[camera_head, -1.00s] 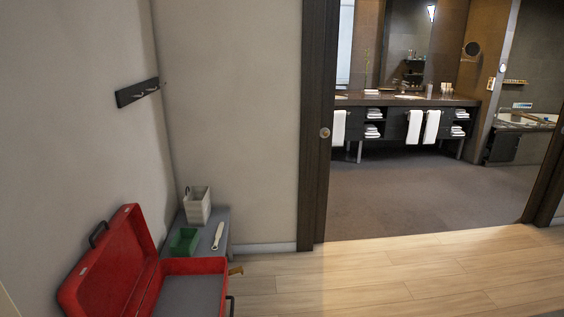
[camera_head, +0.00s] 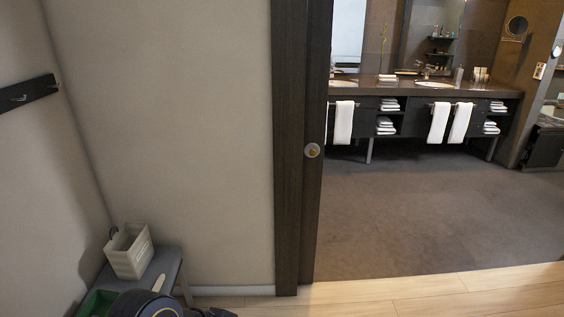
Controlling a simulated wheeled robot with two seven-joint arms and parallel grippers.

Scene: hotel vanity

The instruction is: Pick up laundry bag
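No thing in view is plainly a laundry bag. A pale, box-shaped container (camera_head: 130,254) with a dark loop at its left side stands upright on the grey bench (camera_head: 168,264) in the lower left corner; I cannot tell whether it is the bag. A dark, rounded part of my arm shows at the bottom edge, in front of the bench. Its gripper cannot be made out clearly, nor whether it holds anything. No second gripper is in view.
A green tray (camera_head: 96,303) is partly hidden behind my arm. A hook rail (camera_head: 28,93) hangs on the left wall. A dark door frame (camera_head: 298,150) stands right of the bench. Beyond it is open carpet (camera_head: 430,215) before the vanity counter (camera_head: 420,90) with white towels.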

